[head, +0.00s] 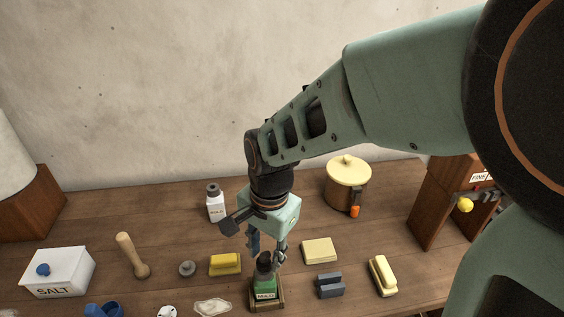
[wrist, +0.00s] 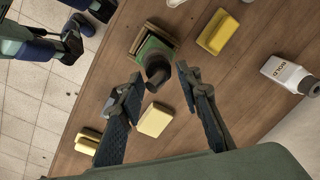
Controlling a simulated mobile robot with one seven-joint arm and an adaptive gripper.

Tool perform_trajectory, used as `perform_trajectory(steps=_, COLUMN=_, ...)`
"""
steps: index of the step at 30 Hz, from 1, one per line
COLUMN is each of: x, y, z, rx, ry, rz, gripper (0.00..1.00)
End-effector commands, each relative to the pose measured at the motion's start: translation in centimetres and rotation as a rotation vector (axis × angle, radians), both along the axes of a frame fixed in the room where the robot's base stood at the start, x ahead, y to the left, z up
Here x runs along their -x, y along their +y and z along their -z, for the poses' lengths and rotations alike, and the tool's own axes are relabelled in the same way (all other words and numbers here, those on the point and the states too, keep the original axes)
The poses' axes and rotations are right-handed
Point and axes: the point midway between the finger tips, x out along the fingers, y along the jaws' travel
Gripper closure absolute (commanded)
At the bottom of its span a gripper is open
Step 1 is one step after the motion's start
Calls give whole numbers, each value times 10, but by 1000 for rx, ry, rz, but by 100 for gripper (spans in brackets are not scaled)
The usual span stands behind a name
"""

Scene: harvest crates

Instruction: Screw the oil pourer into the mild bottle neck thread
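The green bottle (head: 265,286) with a label that seems to read MILD stands upright in a small wooden holder (head: 281,300) near the table's front; it also shows in the wrist view (wrist: 148,50). The dark oil pourer (head: 264,262) sits at the top of its neck, its end facing the camera in the wrist view (wrist: 157,72). Whether the threads are engaged cannot be seen. My gripper (head: 267,257) is open just above the bottle. In the wrist view its two fingers (wrist: 160,76) stand on either side of the pourer, with gaps visible.
A yellow sponge-like block (head: 225,264) lies left of the bottle; a pale yellow block (head: 319,250) and a grey block (head: 330,285) lie right. A white bottle (head: 216,206) and a lidded pot (head: 346,186) stand behind. A salt box (head: 60,272) is far left.

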Motion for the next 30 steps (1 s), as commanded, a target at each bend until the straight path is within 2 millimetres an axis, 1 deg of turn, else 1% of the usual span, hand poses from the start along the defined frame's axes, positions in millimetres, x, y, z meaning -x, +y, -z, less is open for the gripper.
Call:
perform_trajectory(steps=9, x=0, y=0, z=0, rx=0, ry=0, rz=-28, gripper=68)
perform_trajectory(steps=16, x=-1, y=0, z=0, rx=1, ry=1, rz=-156, gripper=68)
perform_trajectory(steps=25, x=-1, y=1, z=0, rx=0, ry=0, rz=-178, gripper=68)
perform_trajectory(steps=30, x=-1, y=1, z=0, rx=1, ry=1, rz=-283, gripper=68)
